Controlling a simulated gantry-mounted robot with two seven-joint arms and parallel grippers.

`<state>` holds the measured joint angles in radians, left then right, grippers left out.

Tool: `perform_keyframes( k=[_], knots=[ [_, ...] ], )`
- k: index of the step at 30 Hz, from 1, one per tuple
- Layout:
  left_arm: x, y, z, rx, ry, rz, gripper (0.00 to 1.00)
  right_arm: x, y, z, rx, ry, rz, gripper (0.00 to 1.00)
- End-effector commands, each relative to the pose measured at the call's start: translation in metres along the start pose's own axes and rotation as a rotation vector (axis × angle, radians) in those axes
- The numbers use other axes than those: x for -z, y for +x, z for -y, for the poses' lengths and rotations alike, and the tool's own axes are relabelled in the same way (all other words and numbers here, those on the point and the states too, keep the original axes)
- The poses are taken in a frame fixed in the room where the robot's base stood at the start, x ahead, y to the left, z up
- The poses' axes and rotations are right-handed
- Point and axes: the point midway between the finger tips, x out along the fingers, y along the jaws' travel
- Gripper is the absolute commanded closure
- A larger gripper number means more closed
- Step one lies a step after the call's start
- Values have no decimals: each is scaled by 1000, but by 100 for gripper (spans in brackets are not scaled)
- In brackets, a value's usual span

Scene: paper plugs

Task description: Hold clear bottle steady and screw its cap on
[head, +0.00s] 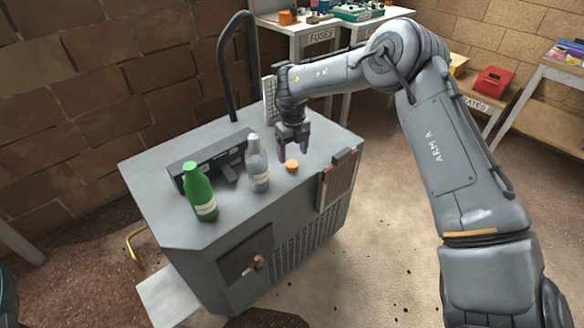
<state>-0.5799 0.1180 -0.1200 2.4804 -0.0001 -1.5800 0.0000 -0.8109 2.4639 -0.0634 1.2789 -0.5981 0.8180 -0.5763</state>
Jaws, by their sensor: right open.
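The clear bottle (258,168) stands upright on top of a grey metal cabinet (160,222), with a pale label around its lower part. An orange cap (292,166) lies on the cabinet top just right of the bottle. My right gripper (293,150) points down just above the orange cap, with its jaws open. Its fingers look dark with a purplish tint, and I cannot tell if they touch the cap. My left gripper is out of view.
A green bottle (200,192) stands left of the clear bottle. A dark panel (182,168) rises behind both bottles, and a black curved pipe (226,72) stands behind it. The cabinet top's front left is bare. Tables with tools and a red box (494,81) stand farther back.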

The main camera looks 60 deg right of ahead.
Motion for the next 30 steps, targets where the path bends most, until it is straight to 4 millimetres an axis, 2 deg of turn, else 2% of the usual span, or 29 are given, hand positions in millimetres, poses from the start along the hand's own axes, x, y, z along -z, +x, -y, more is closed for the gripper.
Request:
perform_keyframes(
  k=[3,9,22,30],
  knots=[
    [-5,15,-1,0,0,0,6,-2,20,-1,1,1,-1,26],
    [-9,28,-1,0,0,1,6,-4,42,-2,0,0,-1,26],
    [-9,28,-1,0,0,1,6,-4,45,-2,0,0,0,26],
    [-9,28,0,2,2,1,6,-3,45,-2,0,0,0,68]
  ],
)
